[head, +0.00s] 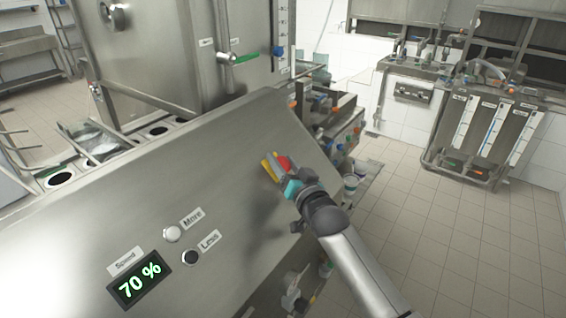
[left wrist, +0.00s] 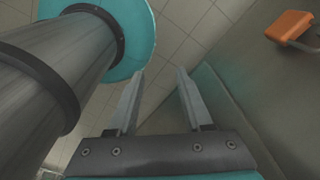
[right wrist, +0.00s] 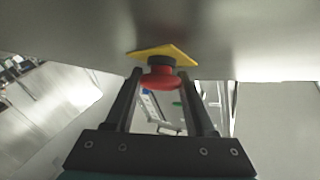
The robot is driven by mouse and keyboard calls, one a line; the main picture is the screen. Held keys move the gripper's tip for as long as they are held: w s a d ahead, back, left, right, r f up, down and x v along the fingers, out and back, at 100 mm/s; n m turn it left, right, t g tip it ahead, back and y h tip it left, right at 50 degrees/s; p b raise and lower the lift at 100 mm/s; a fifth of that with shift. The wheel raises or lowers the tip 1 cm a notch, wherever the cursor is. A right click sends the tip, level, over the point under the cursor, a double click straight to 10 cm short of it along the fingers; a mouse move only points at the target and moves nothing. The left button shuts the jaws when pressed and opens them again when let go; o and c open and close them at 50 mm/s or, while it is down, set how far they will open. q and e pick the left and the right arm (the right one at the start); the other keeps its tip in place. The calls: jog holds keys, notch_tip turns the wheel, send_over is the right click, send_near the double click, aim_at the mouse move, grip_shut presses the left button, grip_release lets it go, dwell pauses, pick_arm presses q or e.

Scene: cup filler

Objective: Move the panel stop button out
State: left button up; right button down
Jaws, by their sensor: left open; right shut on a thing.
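The stop button is a red mushroom head (head: 284,163) on a yellow plate (head: 268,168), at the right part of the slanted steel panel (head: 215,150) in the head view. My right gripper (head: 283,172) is at the button, its fingers on either side of the red head and shut on it. In the right wrist view the red head (right wrist: 161,77) sits between the fingertips, below the yellow plate (right wrist: 163,52). My left gripper (left wrist: 158,75) is open with nothing between its fingers; it is not seen in the head view.
The panel also holds a white More button (head: 172,233), a black Less button (head: 190,257) and a speed display (head: 139,286) reading 70 %. An orange part (left wrist: 289,25) lies right of my left gripper. Tiled floor (head: 430,240) is open at the right.

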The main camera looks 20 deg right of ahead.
dwell(0.3)
jog(key=shift+s+d+r+p, duration=0.2)
jog(key=shift+r+p, duration=0.25)
jog(key=shift+p, duration=0.45)
jog(key=c, duration=0.7)
grip_release()
jog(key=o, duration=0.3)
jog(key=shift+s+d, duration=0.1)
jog(key=shift+s, duration=0.05)
jog(key=shift+o, duration=0.8)
jog(key=s+d, duration=0.2)
jog(key=s, duration=1.3)
jog(key=shift+b, duration=0.3)
